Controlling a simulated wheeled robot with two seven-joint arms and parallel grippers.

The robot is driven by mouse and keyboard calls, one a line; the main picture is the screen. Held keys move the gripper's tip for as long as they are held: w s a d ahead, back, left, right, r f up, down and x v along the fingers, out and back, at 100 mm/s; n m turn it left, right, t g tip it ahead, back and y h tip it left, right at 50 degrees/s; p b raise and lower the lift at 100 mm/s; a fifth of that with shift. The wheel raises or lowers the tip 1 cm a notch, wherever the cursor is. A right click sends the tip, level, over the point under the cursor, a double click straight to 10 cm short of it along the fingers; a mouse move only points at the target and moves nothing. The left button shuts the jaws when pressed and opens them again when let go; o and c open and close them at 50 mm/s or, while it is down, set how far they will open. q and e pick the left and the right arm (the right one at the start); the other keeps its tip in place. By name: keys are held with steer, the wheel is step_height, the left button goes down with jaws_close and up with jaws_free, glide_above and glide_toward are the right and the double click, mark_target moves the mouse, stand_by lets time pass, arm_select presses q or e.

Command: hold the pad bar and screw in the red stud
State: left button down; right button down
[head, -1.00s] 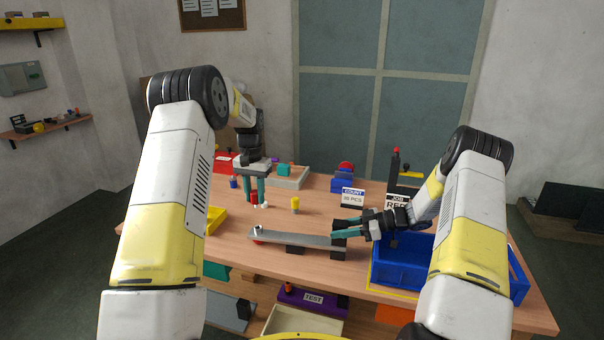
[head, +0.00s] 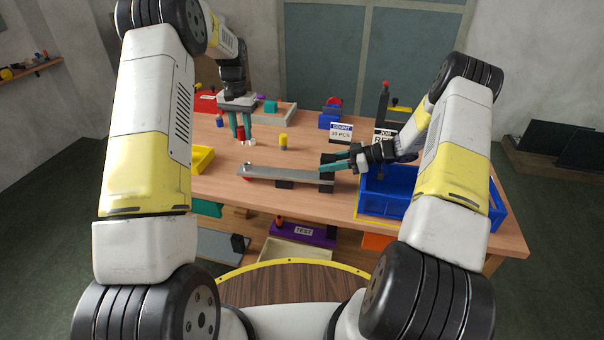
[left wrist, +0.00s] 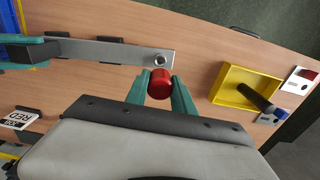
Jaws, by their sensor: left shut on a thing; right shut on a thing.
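The pad bar (head: 275,172) is a flat grey metal bar lying level on dark supports on the bench. It has a round hole near its left end in the head view, and the hole shows clearly in the left wrist view (left wrist: 161,60). My right gripper (head: 326,163) is shut on the bar's right end. My left gripper (head: 241,134) points down behind the bar's left end, shut on the red stud (left wrist: 160,82). The stud is a short red cylinder between the fingertips, beside the hole and apart from the bar. Its lower end is hidden.
A blue bin (head: 385,195) stands right of the bar, a yellow tray (head: 202,160) to its left. A yellow-topped post (head: 283,141) stands behind the bar. COUNT (head: 341,131) and JOB signs stand behind my right gripper. A purple TEST piece (head: 303,232) sits below the bench top.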

mark_target(243, 139)
arm_select(q)
steer(key=shift+f+m, duration=0.9)
steer(key=shift+f, duration=0.7)
steer(key=shift+f, duration=0.1)
steer(key=shift+f, duration=1.45)
steer(key=shift+f, duration=0.2)
steer(key=shift+f, duration=0.65)
steer(key=shift+f, duration=0.8)
steer(key=c, duration=1.3)
jaws_free()
